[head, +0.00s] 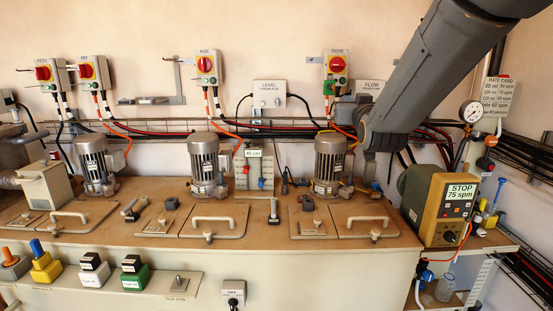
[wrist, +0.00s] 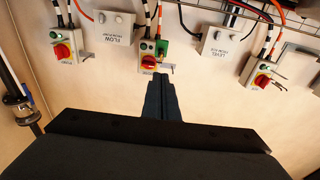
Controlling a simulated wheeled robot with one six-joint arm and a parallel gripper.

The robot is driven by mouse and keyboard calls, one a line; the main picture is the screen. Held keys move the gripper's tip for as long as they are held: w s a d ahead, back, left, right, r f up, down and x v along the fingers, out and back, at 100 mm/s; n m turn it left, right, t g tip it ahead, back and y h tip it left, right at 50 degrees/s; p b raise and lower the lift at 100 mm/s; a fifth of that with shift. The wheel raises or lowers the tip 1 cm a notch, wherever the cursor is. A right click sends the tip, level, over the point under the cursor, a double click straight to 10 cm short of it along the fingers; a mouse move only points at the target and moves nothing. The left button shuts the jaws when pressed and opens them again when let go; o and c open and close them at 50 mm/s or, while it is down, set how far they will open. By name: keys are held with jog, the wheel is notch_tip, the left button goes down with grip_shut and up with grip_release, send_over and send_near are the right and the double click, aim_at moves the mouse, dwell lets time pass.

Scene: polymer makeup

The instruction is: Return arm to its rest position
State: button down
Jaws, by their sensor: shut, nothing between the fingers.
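My arm (head: 430,75) reaches in from the upper right of the head view, in front of the wall at the right. Its lower end stands over the right part of the bench, and the fingers cannot be made out clearly there. In the wrist view my gripper (wrist: 160,80) is shut, with its dark fingers together and nothing between them. The fingers point toward the wall with the switches, which shows upside down. Behind the tips is the DOSE switch (head: 336,66), a red knob on a grey box; it also shows in the wrist view (wrist: 149,60).
The long bench (head: 290,265) carries motors, including one (head: 329,158) left of my arm, and hatches with handles. A yellow pump with a "STOP 75 spm" display (head: 447,208) stands at the right. A pressure gauge (head: 471,112) and rate card (head: 497,92) are right of my arm.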

jog(key=s+f+g, duration=0.4)
jog(key=s+f, duration=0.2)
jog(key=f, duration=0.5)
jog(key=s+f+g, duration=0.5)
jog(key=s+f, duration=0.1)
jog(key=f, duration=0.5)
jog(key=s+f+g, duration=0.4)
jog(key=s+f, duration=0.2)
jog(key=s, duration=0.6)
jog(key=s+f+g, duration=0.5)
jog(key=s+f, duration=0.1)
jog(key=s, duration=0.6)
jog(key=shift+s+a+f, duration=0.15)
jog(key=shift+a+f, duration=0.1)
jog(key=shift+a, duration=0.15)
